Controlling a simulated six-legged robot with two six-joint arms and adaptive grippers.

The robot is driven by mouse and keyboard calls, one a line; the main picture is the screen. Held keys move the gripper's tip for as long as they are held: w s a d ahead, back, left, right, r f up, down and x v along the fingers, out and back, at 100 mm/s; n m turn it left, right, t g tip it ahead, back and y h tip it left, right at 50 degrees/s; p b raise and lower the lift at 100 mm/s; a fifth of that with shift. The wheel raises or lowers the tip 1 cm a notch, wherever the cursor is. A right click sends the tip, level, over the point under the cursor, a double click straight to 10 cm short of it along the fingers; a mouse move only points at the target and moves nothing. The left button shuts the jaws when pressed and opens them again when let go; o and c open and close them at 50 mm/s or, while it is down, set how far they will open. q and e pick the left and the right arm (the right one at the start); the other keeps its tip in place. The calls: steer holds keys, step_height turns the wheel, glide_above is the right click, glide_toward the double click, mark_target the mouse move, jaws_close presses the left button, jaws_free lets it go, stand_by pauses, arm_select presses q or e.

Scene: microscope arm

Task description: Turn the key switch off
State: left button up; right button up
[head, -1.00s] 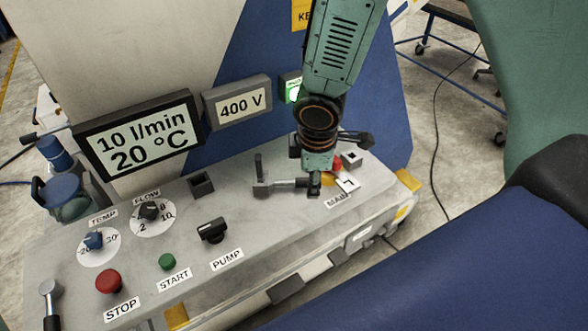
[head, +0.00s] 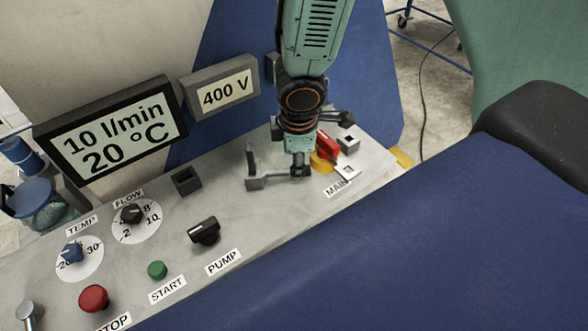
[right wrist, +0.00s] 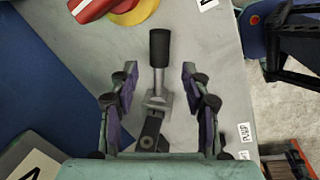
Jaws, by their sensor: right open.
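My right gripper (head: 300,170) comes down from the top over the grey control panel (head: 270,215). In the right wrist view the gripper (right wrist: 157,85) is open, its two fingers on either side of a lever with a black handle (right wrist: 159,48) and a silver base (right wrist: 157,103); neither finger touches it. A red switch handle on a yellow plate (head: 322,163), by the MAIN label, is just right of the gripper; it also shows in the right wrist view (right wrist: 90,8). No label marks which one is the key switch. My left gripper is out of view.
A black PUMP knob (head: 204,231), green START button (head: 157,270), red STOP button (head: 93,298), blue TEMP knob (head: 72,252) and black FLOW knob (head: 131,213) stand on the panel. Displays (head: 112,131) rise behind it. A blue surface (head: 400,250) borders its front.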

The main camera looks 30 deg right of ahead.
mark_target(280, 173)
steer(key=f, duration=0.1)
steer(key=f+b, duration=0.1)
steer(key=f, duration=0.1)
steer(key=shift+w+d+f+b, duration=0.15)
steer(key=shift+w+b, duration=0.1)
steer(key=shift+b, duration=0.1)
steer(key=shift+w+f, duration=0.25)
steer(key=shift+f, duration=0.15)
steer(key=shift+s+d, duration=0.1)
steer(key=shift+s, duration=0.1)
steer(key=shift+c, duration=0.2)
steer(key=shift+w+a, duration=0.15)
steer(key=shift+a, duration=0.05)
steer(key=c, duration=0.5)
jaws_close()
